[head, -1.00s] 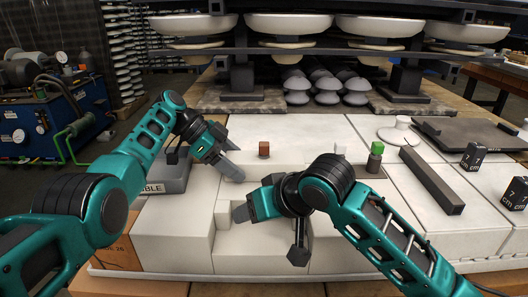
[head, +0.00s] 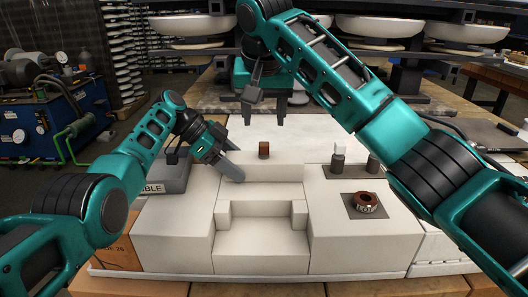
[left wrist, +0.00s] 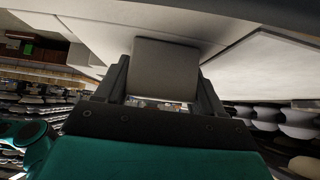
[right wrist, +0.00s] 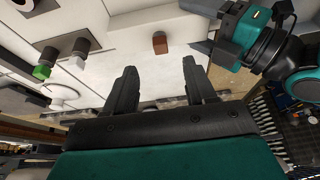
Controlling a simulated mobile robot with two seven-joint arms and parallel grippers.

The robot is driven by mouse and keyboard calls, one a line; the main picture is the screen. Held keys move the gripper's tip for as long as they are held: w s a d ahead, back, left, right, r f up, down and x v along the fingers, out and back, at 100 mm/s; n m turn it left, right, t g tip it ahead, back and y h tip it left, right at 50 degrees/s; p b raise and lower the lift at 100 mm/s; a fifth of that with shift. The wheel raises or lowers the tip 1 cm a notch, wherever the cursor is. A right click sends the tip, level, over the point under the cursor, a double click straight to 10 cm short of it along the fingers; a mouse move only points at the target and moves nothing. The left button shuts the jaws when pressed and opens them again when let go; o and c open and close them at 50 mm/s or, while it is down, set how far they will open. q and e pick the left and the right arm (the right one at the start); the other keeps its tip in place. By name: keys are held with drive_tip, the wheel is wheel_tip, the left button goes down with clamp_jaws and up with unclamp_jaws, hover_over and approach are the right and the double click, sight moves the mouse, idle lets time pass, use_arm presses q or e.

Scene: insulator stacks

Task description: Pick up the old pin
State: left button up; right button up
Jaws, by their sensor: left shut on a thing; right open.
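A short rust-brown piece (head: 264,149), which looks like the old pin, stands on the pale block at the centre. It also shows in the right wrist view (right wrist: 160,43). My right gripper (head: 265,112) is open and empty above and beyond it, with fingers pointing down. In the right wrist view its fingers (right wrist: 160,85) are apart with nothing between them. My left gripper (head: 233,166) is left of the brown piece, low by the block. In the left wrist view it is shut on a flat grey piece (left wrist: 165,68).
A white-topped dark pin (head: 339,158) and another, green-topped in the right wrist view (right wrist: 42,72), stand right of centre. A rusty ring (head: 366,203) lies on a dark pad in front of them. A stepped recess (head: 262,222) is at the front. Large pale discs hang behind.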

sight(264, 144)
drive_tip(key=x, duration=1)
drive_tip(key=shift+w+r, duration=0.15)
drive_tip(key=shift+w, duration=0.2)
clamp_jaws()
